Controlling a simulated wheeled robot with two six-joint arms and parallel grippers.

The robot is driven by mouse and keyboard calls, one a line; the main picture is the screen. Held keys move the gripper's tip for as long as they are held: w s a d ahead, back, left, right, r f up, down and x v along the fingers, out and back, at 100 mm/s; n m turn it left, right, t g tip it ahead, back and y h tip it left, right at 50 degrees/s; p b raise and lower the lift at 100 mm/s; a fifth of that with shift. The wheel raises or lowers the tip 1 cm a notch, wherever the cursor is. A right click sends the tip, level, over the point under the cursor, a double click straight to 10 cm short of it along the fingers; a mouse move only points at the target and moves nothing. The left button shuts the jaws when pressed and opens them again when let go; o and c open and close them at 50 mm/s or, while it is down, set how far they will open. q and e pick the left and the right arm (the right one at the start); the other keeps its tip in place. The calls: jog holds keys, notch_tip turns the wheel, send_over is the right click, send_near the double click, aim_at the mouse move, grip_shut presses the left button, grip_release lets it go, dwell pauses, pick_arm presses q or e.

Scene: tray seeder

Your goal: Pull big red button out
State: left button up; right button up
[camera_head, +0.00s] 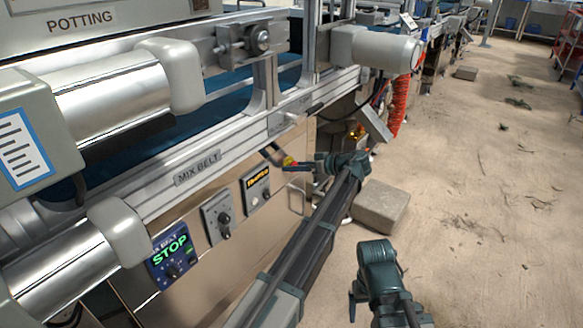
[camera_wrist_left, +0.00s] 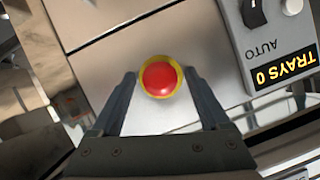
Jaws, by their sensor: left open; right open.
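The big red button (camera_wrist_left: 159,78) is a round red cap with a yellow ring on a beige panel. In the head view the button (camera_head: 289,160) shows only partly, behind my left gripper (camera_head: 282,159). In the left wrist view my left gripper (camera_wrist_left: 160,82) is open, with one finger on each side of the button. Small gaps show between the fingers and the yellow ring. Whether the button is pushed in cannot be told. My right gripper (camera_head: 353,301) is low in the head view, away from the machine, and shows only in part.
A tray counter panel (camera_head: 256,188) sits beside the button, and also shows in the left wrist view (camera_wrist_left: 272,45). A knob panel (camera_head: 217,220) and a STOP display (camera_head: 171,253) are further left. The conveyor rail (camera_head: 220,160) runs above. A grey block (camera_head: 381,207) lies on the floor.

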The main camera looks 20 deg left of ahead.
pick_arm(q)
grip_shut()
dwell(0.4)
jog(key=shift+s+d, duration=0.25)
jog(key=shift+d, duration=0.3)
grip_release()
